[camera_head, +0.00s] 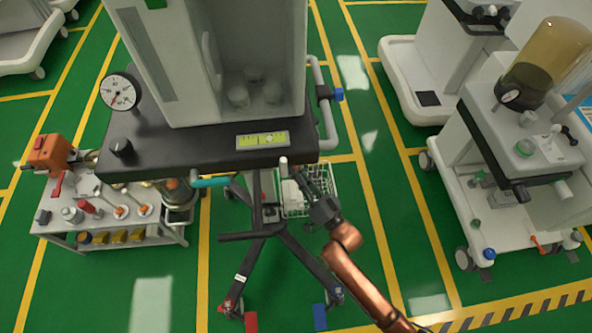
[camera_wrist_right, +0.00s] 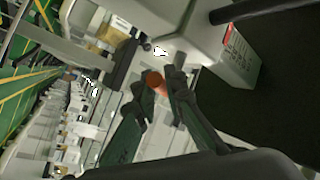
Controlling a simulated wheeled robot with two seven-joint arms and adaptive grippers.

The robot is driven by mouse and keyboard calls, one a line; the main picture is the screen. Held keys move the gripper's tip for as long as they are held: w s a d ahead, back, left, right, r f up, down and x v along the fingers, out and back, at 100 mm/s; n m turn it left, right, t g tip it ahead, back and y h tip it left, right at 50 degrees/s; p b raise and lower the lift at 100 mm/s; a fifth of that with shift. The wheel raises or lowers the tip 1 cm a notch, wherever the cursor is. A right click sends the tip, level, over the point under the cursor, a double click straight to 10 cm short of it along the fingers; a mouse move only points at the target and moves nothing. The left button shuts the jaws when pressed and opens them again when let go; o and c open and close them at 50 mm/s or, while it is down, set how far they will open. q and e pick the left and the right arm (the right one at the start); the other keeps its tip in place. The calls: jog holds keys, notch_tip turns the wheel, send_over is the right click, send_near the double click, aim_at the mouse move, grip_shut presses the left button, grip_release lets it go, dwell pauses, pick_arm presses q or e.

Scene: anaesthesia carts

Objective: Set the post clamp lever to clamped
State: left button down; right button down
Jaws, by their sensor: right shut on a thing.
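The near cart's dark post (camera_head: 257,195) drops from under its black top to spread legs. A teal handle (camera_head: 212,181) sticks out to the left below the top's front edge. A short white-tipped piece (camera_head: 283,162) stands at that edge, right of the post. My right gripper (camera_head: 305,179) is just right of the post, under the top's right corner. In the right wrist view its fingers (camera_wrist_right: 160,85) are nearly together on something small, seemingly the post clamp lever, mostly hidden by them. An orange-red round end shows between them. The lever's setting cannot be read. My left gripper is not in view.
The black top (camera_head: 210,150) carries a gauge (camera_head: 119,91) and a white cabinet. A wire basket (camera_head: 320,190) is close behind my right gripper. A low bench (camera_head: 110,225) with bottles stands left, another cart (camera_head: 520,150) right. Green floor lies between.

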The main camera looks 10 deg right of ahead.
jog(key=c, duration=2)
grip_release()
jog(key=shift+o, duration=0.2)
jog(key=v, duration=1.2)
jog(key=shift+c, duration=0.6)
